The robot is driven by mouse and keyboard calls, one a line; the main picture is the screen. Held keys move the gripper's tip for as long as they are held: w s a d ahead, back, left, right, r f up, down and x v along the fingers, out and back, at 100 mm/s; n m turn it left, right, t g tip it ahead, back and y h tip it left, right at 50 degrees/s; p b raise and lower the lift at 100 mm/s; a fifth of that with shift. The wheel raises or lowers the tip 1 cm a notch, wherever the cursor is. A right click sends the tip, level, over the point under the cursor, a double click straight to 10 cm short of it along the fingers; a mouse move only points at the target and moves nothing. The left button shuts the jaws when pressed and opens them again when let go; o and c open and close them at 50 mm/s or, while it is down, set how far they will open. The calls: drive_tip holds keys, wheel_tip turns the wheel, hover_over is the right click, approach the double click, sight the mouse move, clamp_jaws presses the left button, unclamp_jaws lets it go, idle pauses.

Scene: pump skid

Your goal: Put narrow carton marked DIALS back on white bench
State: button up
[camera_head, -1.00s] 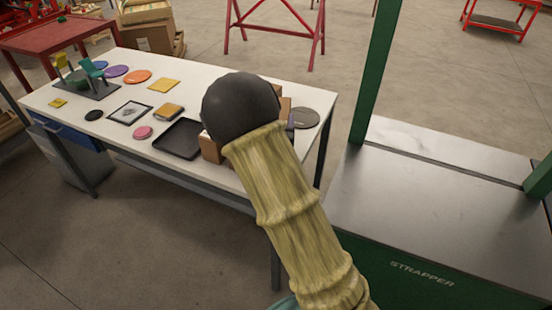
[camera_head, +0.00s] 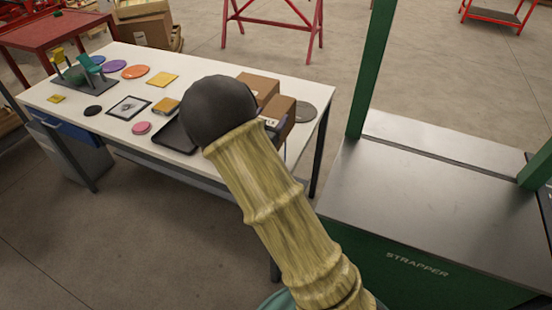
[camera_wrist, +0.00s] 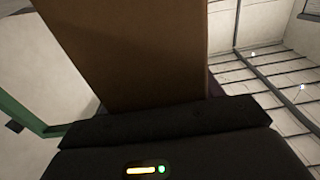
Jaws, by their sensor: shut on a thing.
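My gripper (camera_wrist: 165,122) is shut on a brown carton (camera_wrist: 135,50), which fills the upper middle of the wrist view. In the head view my dark wrist hides most of the gripper. A brown carton (camera_head: 284,113) shows just right of the wrist with a small grey gripper part against it; it appears to be the held one. It is over the right part of the white bench (camera_head: 226,66); I cannot tell whether it touches the top. Another brown carton (camera_head: 261,86) stands right behind it on the bench. No DIALS marking is readable.
A black tray (camera_head: 176,135) lies left of my wrist, partly hidden. A grey disc (camera_head: 305,112) lies at the bench's right end. Several flat pieces and a yellow block cover the left part. A green strapper machine (camera_head: 420,200) with a post stands close on the right.

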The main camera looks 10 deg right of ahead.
drive_tip(key=shift+f, duration=2.85)
drive_tip(key=shift+f+p, duration=0.5)
drive_tip(key=shift+f, duration=1.55)
drive_tip(key=shift+f, duration=0.1)
drive_tip(key=shift+f, duration=0.15)
drive_tip(key=o, duration=1.8)
drive_tip(key=shift+r, duration=0.2)
